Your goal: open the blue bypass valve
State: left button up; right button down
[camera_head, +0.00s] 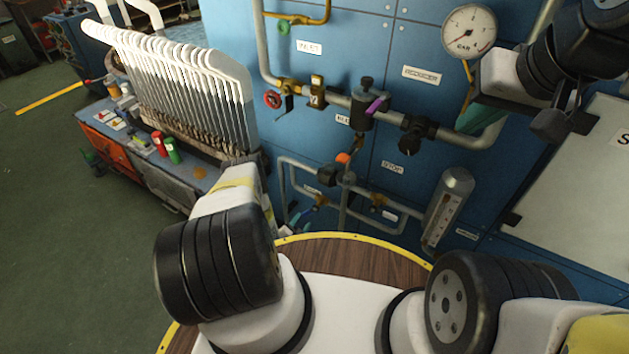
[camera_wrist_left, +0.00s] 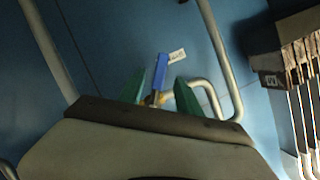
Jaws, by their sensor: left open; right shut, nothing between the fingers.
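In the left wrist view, the blue bypass valve handle (camera_wrist_left: 160,72) points up the picture from a small brass valve body on a thin grey pipe. The green fingertips of my left gripper (camera_wrist_left: 160,95) are open, one on each side of the handle's lower end. I see a gap on both sides and no clear contact.

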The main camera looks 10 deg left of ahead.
aim_at(306, 214)
pick_arm(q)
jog(key=x, duration=0.7)
jog(key=shift+w, duration=0.1)
jog(key=shift+c, duration=0.4)
grip_shut()
dwell(0.9)
